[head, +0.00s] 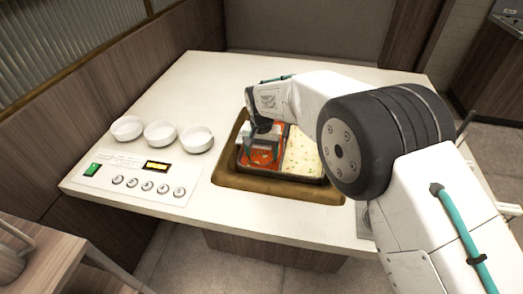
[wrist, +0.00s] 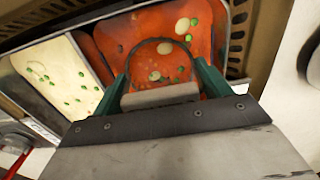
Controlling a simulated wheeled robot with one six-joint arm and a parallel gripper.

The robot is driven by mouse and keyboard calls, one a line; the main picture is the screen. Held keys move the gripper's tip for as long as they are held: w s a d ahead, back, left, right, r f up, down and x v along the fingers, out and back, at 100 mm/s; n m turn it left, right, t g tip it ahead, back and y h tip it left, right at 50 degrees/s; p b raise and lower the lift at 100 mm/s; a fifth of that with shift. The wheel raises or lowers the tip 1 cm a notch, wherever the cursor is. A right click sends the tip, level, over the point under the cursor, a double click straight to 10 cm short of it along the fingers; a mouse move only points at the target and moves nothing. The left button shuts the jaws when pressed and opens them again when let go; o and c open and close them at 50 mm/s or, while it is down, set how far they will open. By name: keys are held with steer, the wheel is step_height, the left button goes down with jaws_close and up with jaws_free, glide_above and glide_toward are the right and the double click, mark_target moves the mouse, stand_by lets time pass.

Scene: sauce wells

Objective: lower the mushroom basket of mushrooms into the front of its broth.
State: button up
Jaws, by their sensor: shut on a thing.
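The divided pot (head: 325,181) is sunk in the table, with red broth (head: 245,160) on the left and creamy white broth (head: 303,155) on the right. My gripper (head: 263,150) is over the red side, pointing down. In the wrist view, my gripper (wrist: 163,78) has its teal fingers shut on a pale grip block (wrist: 160,96). A dark round rim (wrist: 158,40), seemingly the basket's, shows just beyond the block, against the red broth. A pale round piece shows inside the rim; I cannot tell whether it is a mushroom. The basket's lower part is hidden.
Three white bowls (head: 161,133) stand in a row on the table's left. A panel with round buttons (head: 148,186), a green switch (head: 92,169) and a small display (head: 157,167) lies in front of them. A brown surround (head: 240,181) frames the pot.

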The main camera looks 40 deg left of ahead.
steer(key=shift+f, duration=0.15)
steer(key=o, duration=1.1)
steer(key=shift+r, duration=5.5)
